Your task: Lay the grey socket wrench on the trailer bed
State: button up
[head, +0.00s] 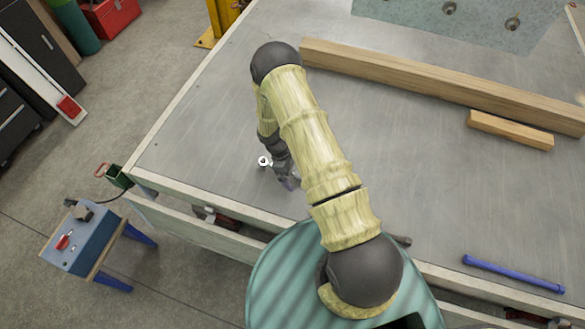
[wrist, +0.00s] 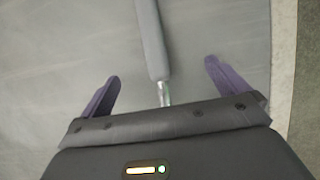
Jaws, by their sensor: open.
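The grey socket wrench shows in the wrist view as a long grey handle (wrist: 150,40) with a shiny metal shaft below it. It appears to lie on the grey trailer bed (wrist: 60,45); its lower end is hidden behind my gripper's body. My gripper (wrist: 162,72) is open, one purple finger on each side of the wrench, with a gap on both sides. In the head view my gripper (head: 288,181) is low over the left part of the trailer bed (head: 205,130). A small pale ring (head: 264,161) beside it may be the wrench's end; my arm hides most of that area.
A long wooden beam (head: 440,85) and a short block (head: 510,130) lie toward the back right. A blue bar (head: 513,274) lies near the front right edge. A dark stub (head: 400,240) shows beside my arm. The bed's left part is clear.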

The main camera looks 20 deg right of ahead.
jog(key=b+v, duration=0.2)
jog(key=v, duration=1.5)
jog(key=shift+r+b, duration=0.2)
jog(key=shift+b, duration=0.2)
jog(key=shift+a, duration=0.1)
jog(key=s+d+r+m+t+y, duration=0.1)
jog(key=s+d+r+m+t, duration=0.1)
jog(key=s+r+m, duration=0.3)
jog(key=s+d+r+m+t+y, duration=0.1)
jog(key=s+r+m, duration=0.4)
jog(key=s+r, duration=0.6)
jog(key=shift+s+d+r+m+t+y, duration=0.45)
jog(key=shift+t+y, duration=0.35)
jog(key=shift+t, duration=0.3)
jog(key=shift+a+f, duration=0.1)
